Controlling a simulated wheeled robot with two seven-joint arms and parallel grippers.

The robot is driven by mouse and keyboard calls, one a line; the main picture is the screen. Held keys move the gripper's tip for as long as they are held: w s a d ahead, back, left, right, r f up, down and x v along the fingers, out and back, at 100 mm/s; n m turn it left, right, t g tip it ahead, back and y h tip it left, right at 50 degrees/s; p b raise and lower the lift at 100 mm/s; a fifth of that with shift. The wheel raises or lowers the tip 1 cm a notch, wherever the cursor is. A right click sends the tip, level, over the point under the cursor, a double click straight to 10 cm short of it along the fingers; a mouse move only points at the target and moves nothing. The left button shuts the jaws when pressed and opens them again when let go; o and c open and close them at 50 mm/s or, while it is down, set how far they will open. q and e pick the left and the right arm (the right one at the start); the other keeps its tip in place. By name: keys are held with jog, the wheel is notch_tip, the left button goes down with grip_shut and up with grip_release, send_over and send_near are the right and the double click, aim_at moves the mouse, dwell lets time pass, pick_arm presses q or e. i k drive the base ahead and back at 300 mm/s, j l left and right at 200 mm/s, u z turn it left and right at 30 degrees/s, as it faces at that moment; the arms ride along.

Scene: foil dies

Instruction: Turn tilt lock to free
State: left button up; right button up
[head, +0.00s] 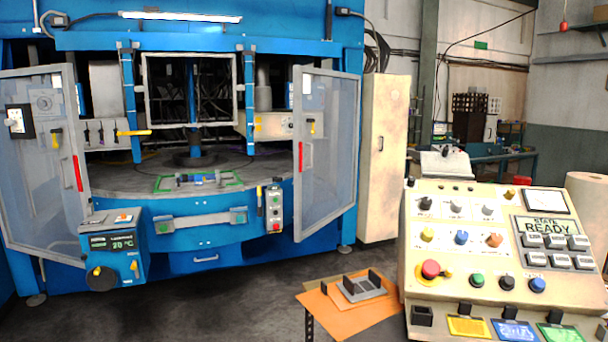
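Neither of my grippers shows in the head view. No part can be read as the tilt lock at this size, so its setting cannot be told. Handles in view on the blue machine (210,41) include a yellow horizontal lever (133,132) at the left of the opening and a small black and yellow lever (259,195) beside a grey button box (274,209). The slanted control console (412,235) at the right carries black, white, yellow, blue and orange knobs and a red mushroom button (430,269). Its display (546,227) reads STATE READY.
Two clear doors stand open, one at the left (40,150) and one at the right (325,150). A blue box (112,243) with a 20 °C display stands at the front left. An orange stand (322,311) holds a grey block. Grey floor (230,300) is clear before the machine.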

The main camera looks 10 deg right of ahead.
aim_at(412, 181)
jog(key=i+j+u, duration=0.6)
jog(key=i+u, duration=0.3)
jog(key=i+z, duration=0.3)
jog(key=i, duration=0.25)
jog(key=i+j+z, duration=0.25)
jog(key=i, duration=0.25)
jog(key=l, duration=0.1)
